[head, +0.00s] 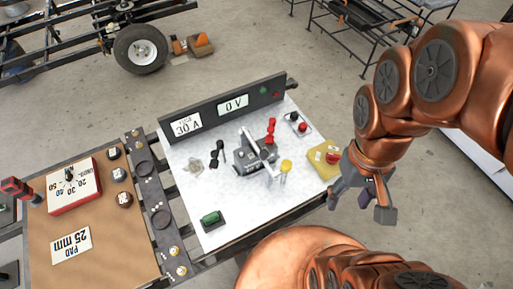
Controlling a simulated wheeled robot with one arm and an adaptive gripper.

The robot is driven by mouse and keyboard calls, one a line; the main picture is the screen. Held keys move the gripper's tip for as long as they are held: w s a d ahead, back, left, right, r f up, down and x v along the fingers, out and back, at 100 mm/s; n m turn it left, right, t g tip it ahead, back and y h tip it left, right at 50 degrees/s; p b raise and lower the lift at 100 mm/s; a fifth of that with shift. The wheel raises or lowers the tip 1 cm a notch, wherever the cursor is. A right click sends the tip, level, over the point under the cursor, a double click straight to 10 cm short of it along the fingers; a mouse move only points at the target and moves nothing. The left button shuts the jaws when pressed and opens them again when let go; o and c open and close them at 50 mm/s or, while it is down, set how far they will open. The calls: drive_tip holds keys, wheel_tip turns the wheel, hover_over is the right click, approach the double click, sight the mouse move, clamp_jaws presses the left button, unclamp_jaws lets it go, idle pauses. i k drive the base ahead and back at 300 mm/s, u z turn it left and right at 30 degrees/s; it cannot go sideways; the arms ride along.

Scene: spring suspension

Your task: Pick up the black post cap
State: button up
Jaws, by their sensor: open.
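A small black piece (217,153), which looks like the black post cap, stands on the left part of the white board (240,212). It is small in the head view, and I cannot make out whether it is one part or two stacked parts. My gripper (360,207) is open and empty. It hangs beyond the right edge of the board, well apart from the black piece, with its fingers spread.
Red pieces (270,128), a grey metal device (255,155), a yellow block with a red button (325,159) and a green part (211,218) occupy the board. A dark panel (222,108) stands along its back edge. A brown bench (105,240) with round knobs adjoins on the left.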

sight(294, 115)
drive_tip(key=z, duration=1.55)
drive_tip(key=i, duration=1.1)
drive_tip(key=u, duration=3.7)
